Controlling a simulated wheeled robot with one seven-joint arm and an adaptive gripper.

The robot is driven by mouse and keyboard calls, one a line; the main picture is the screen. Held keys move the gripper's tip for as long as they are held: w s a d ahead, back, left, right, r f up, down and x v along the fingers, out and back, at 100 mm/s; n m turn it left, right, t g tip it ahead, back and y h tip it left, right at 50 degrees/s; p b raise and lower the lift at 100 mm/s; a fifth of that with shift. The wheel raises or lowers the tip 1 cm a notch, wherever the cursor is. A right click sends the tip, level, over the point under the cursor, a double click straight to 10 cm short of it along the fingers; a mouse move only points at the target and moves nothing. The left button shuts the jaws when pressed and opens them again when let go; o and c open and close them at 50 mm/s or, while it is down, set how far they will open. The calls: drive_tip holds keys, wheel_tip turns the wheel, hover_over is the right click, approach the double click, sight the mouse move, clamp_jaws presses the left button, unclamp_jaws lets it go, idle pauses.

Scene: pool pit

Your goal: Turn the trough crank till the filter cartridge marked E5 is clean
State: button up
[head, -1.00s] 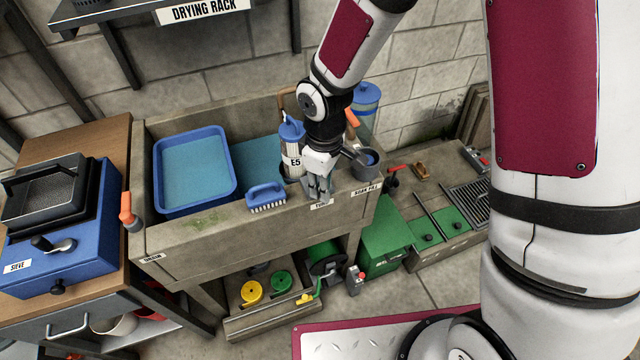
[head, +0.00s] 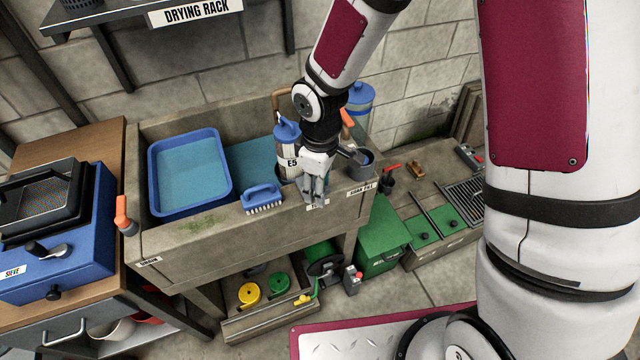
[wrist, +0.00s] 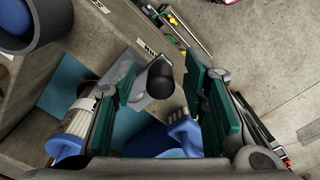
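The filter cartridge marked E5 (head: 291,162) stands upright in the trough (head: 190,242), with a blue cap and a pale body. Its pleats (wrist: 80,112) show at the left of the wrist view. My gripper (head: 315,200) points down at the trough's front wall, just right of the cartridge. In the wrist view my gripper (wrist: 168,88) is open. A crank with a grey arm and a black knob (wrist: 160,80) lies between its fingers, nearer the left finger; I cannot tell whether they touch. In the head view the gripper hides the crank.
A blue brush (head: 262,198) sits on the trough rim left of my gripper. A blue tub (head: 190,172) fills the trough's left end. A grey cup (head: 361,165) stands close right of my gripper. An orange-handled valve (head: 123,215) is at the left corner.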

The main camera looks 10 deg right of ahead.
drive_tip(key=shift+r, duration=0.1)
wheel_tip(320, 180, up, 12)
idle(0.5)
idle(0.4)
